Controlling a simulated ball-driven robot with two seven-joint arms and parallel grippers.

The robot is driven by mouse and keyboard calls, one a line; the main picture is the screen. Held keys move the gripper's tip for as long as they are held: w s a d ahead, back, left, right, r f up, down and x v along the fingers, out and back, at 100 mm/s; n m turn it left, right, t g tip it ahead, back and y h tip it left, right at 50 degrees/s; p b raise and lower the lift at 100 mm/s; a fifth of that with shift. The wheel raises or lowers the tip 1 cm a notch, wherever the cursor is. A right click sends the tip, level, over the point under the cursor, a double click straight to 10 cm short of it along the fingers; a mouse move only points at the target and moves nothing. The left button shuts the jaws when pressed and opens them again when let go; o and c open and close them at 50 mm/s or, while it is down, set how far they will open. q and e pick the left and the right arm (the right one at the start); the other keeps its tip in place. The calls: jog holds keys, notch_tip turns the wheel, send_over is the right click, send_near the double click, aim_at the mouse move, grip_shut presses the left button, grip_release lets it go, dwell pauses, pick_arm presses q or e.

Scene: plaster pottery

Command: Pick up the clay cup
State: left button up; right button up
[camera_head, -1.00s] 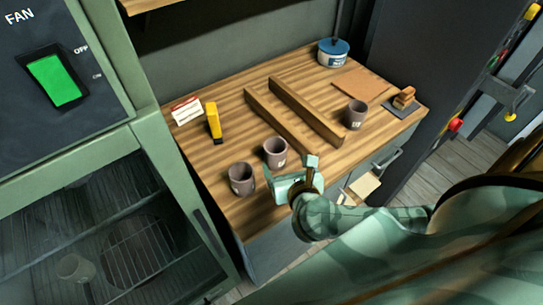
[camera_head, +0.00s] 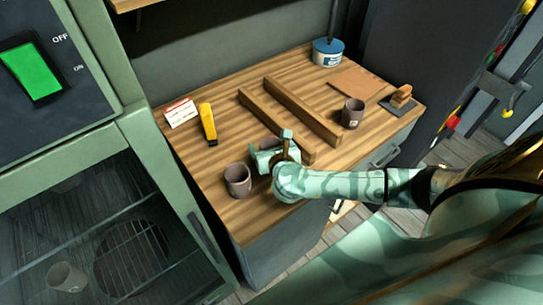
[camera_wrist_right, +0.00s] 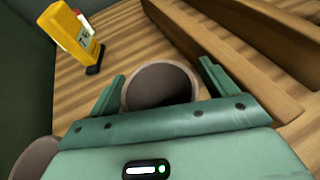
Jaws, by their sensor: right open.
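Three brown-grey clay cups stand upright on the wooden worktop in the head view. The middle cup (camera_head: 269,143) is partly hidden by my right gripper (camera_head: 271,152). In the right wrist view the open fingers (camera_wrist_right: 160,86) stand on either side of this cup (camera_wrist_right: 160,80), with its open mouth between them. I cannot tell whether either finger touches it. A second cup (camera_head: 238,182) stands to the left and nearer, and shows at the lower left of the wrist view (camera_wrist_right: 36,158). A third cup (camera_head: 353,114) stands at the right. My left gripper is not in view.
Two wooden bars (camera_head: 303,110) lie just behind the middle cup. A yellow tool (camera_head: 208,122) and a red-and-white card (camera_head: 180,112) are at the left. A blue-and-white tub (camera_head: 327,53), a brown board (camera_head: 355,83) and a stamp-like block (camera_head: 401,95) are farther back.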

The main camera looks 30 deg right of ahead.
jog(key=c, duration=1.2)
jog(key=shift+r, duration=0.15)
